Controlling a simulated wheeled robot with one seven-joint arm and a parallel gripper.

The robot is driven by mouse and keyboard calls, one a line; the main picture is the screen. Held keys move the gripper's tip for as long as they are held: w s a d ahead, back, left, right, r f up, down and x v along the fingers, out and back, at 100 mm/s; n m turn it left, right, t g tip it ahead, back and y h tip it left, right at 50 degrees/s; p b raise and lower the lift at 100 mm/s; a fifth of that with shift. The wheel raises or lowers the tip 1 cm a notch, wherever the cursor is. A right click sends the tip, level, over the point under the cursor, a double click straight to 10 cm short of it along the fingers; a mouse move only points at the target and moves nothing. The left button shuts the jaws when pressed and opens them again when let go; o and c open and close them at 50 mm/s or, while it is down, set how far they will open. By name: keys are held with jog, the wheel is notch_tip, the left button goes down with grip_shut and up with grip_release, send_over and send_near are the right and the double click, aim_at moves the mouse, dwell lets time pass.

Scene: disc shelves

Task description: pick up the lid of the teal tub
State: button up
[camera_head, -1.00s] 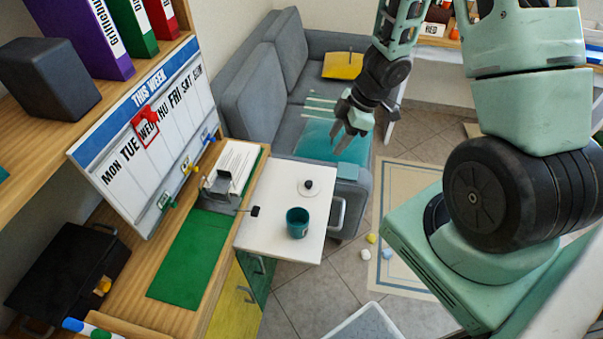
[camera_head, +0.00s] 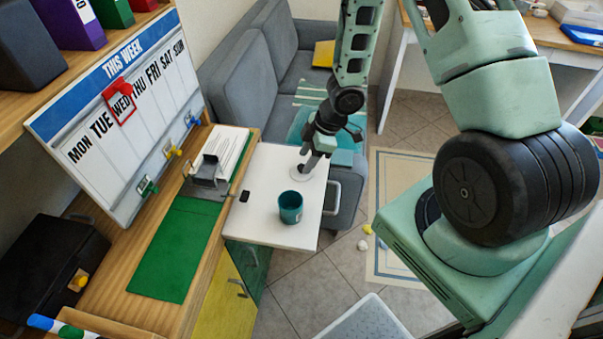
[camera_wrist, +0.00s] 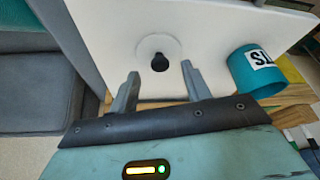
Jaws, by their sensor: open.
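The teal tub (camera_head: 291,208) stands upright and open on a white pull-out top; it also shows in the wrist view (camera_wrist: 250,72) with a white label. The lid (camera_wrist: 160,55) is a flat white disc with a black knob, lying on the same top behind the tub. In the head view the lid (camera_head: 299,177) is partly hidden by my gripper. My gripper (camera_head: 309,163) is open and empty just over the lid. In the wrist view its two fingers (camera_wrist: 158,78) point towards the knob, one on either side. I cannot tell whether they touch the lid.
The white top (camera_head: 265,225) is otherwise mostly clear, with a small black item (camera_head: 244,196) at its left edge. A grey sofa (camera_head: 250,90) stands behind. The desk with a green mat (camera_head: 175,250) lies to the left, under a weekday board (camera_head: 120,110).

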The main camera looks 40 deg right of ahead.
aim_at(296, 173)
jog(key=x, duration=0.2)
jog(key=shift+w+f, duration=0.1)
jog(key=shift+f, duration=0.25)
grip_shut()
jog(key=shift+r, duration=0.1)
